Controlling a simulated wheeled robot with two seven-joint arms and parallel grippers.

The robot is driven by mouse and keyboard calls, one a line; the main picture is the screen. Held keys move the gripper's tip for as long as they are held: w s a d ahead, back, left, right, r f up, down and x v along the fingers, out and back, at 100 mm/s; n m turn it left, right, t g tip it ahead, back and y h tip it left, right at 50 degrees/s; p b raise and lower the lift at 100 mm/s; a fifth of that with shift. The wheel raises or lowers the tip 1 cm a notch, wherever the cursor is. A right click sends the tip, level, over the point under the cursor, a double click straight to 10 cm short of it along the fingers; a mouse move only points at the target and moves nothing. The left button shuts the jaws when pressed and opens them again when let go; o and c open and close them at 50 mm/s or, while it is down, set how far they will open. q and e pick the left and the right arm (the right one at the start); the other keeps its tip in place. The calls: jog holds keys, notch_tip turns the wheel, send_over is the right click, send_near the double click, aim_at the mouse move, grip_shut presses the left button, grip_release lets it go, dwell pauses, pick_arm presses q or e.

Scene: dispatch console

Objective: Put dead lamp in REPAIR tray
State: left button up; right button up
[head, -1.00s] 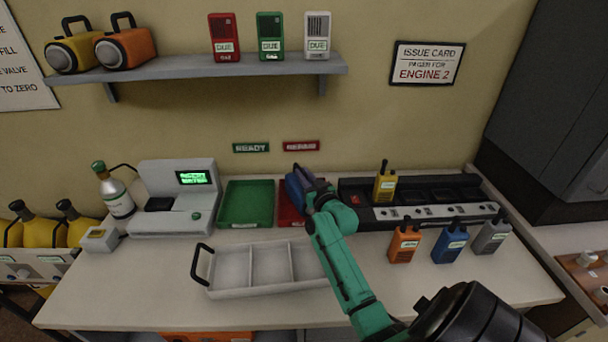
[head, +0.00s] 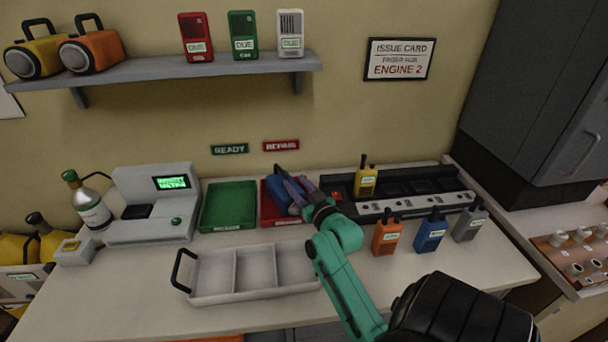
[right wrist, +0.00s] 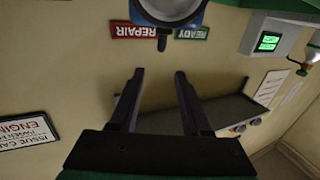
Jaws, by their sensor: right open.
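A blue lamp (head: 277,194) sits in the red tray (head: 267,217) below the REPAIR sign (head: 281,145). My right gripper (head: 288,183) is at the lamp's right side, partly hiding it and the tray. In the right wrist view, my right gripper (right wrist: 158,75) has its fingers apart with nothing between them. The blue lamp (right wrist: 198,18) is cut off at the top edge of that view, beyond the fingertips. Whether a finger touches the lamp I cannot tell. My left gripper is not in view.
The green READY tray (head: 229,206) stands left of the red one. A charger rack (head: 420,183) with a yellow radio (head: 366,180) is to the right. A white divided tray (head: 210,298) lies in front.

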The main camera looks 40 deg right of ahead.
jog(key=v, duration=0.4)
jog(key=shift+b, duration=0.3)
